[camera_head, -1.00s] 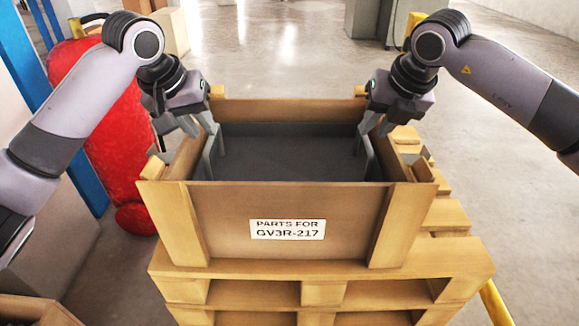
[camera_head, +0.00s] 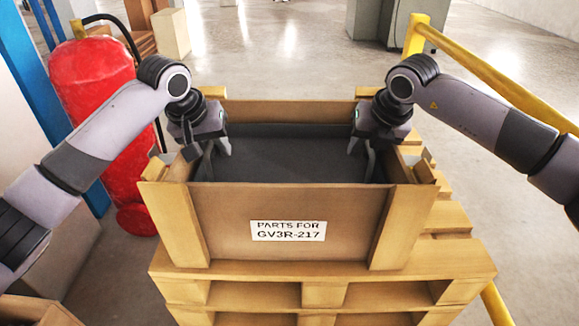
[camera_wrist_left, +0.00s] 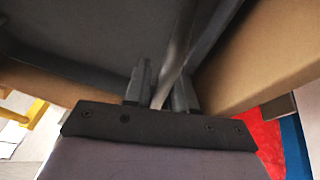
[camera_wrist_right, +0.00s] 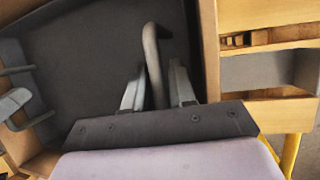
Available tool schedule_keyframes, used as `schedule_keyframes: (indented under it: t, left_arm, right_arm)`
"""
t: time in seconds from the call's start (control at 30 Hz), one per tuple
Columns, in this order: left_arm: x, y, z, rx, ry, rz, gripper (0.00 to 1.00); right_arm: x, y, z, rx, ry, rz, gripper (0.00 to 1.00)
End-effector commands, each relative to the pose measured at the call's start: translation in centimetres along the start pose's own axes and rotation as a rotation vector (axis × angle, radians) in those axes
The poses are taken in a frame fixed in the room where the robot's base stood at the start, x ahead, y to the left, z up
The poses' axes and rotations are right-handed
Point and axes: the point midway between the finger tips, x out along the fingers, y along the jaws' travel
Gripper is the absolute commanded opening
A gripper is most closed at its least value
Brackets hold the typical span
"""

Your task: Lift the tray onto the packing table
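The dark grey tray (camera_head: 290,158) lies inside a wooden crate (camera_head: 290,225) labelled "PARTS FOR GV3R-217". It has a bar handle at each end. My left gripper (camera_head: 212,150) is inside the crate's left end. In the left wrist view its open fingers (camera_wrist_left: 160,92) straddle one tray handle (camera_wrist_left: 181,45). My right gripper (camera_head: 362,150) is inside the right end. In the right wrist view its open fingers (camera_wrist_right: 157,90) straddle the other handle (camera_wrist_right: 152,50), with gaps beside the bar. The front crate wall hides the tray's near part in the head view.
The crate stands on stacked wooden pallets (camera_head: 400,290). A red fire extinguisher (camera_head: 100,110) stands left, close to my left arm. A yellow rail (camera_head: 490,80) runs on the right, behind my right arm. I cannot identify the packing table. Open floor lies beyond the crate.

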Motion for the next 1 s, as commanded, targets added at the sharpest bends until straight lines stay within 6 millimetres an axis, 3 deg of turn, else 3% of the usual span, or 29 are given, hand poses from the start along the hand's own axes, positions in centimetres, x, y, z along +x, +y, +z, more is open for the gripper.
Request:
schedule_keyframes:
  t: [0.03, 0.13, 0.63, 1.0]
  left_arm:
    - [0.0, 0.0, 0.0, 0.0, 0.0, 0.0, 0.25]
    - [0.0, 0.0, 0.0, 0.0, -0.001, 0.0, 0.0]
    - [-0.5, 0.1, -0.2, 0.0, 0.001, 0.001, 0.0]
    - [-3.2, 0.7, -1.3, 0.0, 0.001, 0.001, 0.0]
  right_arm:
    - [0.0, 0.0, 0.0, 0.0, 0.0, 0.0, 0.25]
    - [0.0, 0.0, 0.0, 0.0, 0.0, 0.0, 0.0]
    - [-0.6, 0.1, 0.3, 0.0, -0.002, 0.001, 0.0]
    - [-3.3, 0.7, 1.4, 0.0, -0.003, 0.001, 0.0]
